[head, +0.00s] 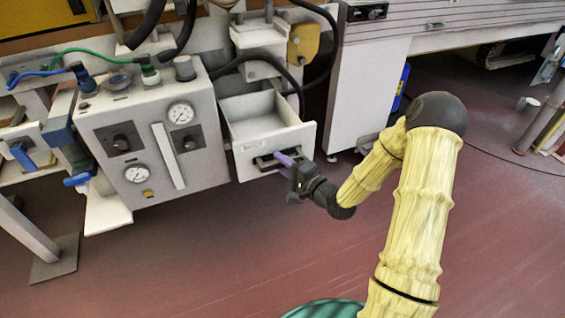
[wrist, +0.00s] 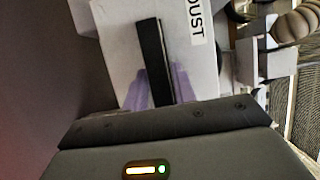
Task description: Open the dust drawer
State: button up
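The dust drawer (head: 262,125) is a pale grey box that stands pulled out of its housing, with its empty-looking inside showing from above in the head view. In the wrist view its front (wrist: 120,40) carries a label reading DUST (wrist: 196,20) and a long black bar handle (wrist: 153,62). My gripper (head: 284,161) is at the drawer's front, at the handle. Its purple fingers (wrist: 160,90) lie on both sides of the black bar and appear closed on it. The fingertips are partly hidden by the bar.
A control box with gauges (head: 150,135) stands directly left of the drawer. A white cabinet (head: 360,95) is to the right, with black hoses (head: 328,50) above. The reddish floor (head: 220,260) in front of the drawer is clear apart from my own arm and base.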

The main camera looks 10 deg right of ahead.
jog(key=shift+o, duration=1.1)
jog(key=shift+d, duration=0.15)
jog(key=p+v, duration=0.4)
jog(key=v, duration=1.3)
jog(key=shift+s, duration=0.15)
